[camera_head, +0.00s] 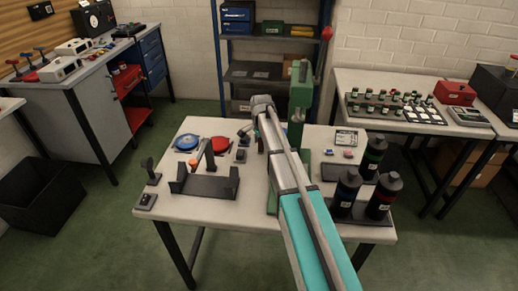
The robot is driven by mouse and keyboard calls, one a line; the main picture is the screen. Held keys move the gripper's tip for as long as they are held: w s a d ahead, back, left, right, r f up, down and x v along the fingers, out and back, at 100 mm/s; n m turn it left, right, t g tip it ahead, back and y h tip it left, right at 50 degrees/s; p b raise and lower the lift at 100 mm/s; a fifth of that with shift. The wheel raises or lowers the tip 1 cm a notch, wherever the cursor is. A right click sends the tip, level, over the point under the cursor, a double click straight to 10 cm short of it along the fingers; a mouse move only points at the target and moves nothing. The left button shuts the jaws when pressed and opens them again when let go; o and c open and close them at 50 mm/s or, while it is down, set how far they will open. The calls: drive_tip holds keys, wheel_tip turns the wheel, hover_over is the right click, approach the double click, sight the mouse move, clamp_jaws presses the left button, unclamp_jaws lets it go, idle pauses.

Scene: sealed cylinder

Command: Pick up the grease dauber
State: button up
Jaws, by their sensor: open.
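My arm reaches from the lower right over the middle of the white table (230,216). My gripper (245,131) is at its far end, near the back middle of the table, small and partly hidden by my wrist. It is open and I see nothing held in it. I cannot pick out the grease dauber for certain. A slim grey stick-like piece (209,152) stands tilted by the black cradle (206,187), left of my gripper, with a small orange part (194,164) beside it. Small dark items lie below my gripper, too small to tell apart.
A blue dish (187,142) and a red dish (220,145) sit at the back left. A green press (301,92) stands at the back, just right of my wrist. Several dark bottles (347,187) stand at the right.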

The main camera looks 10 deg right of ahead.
idle(0.5)
clamp_jaws()
drive_tip(key=shift+r, duration=0.25)
wheel_tip(320, 180, up, 10)
drive_tip(key=p, duration=1)
drive_tip(key=shift+f, duration=0.2)
idle(0.6)
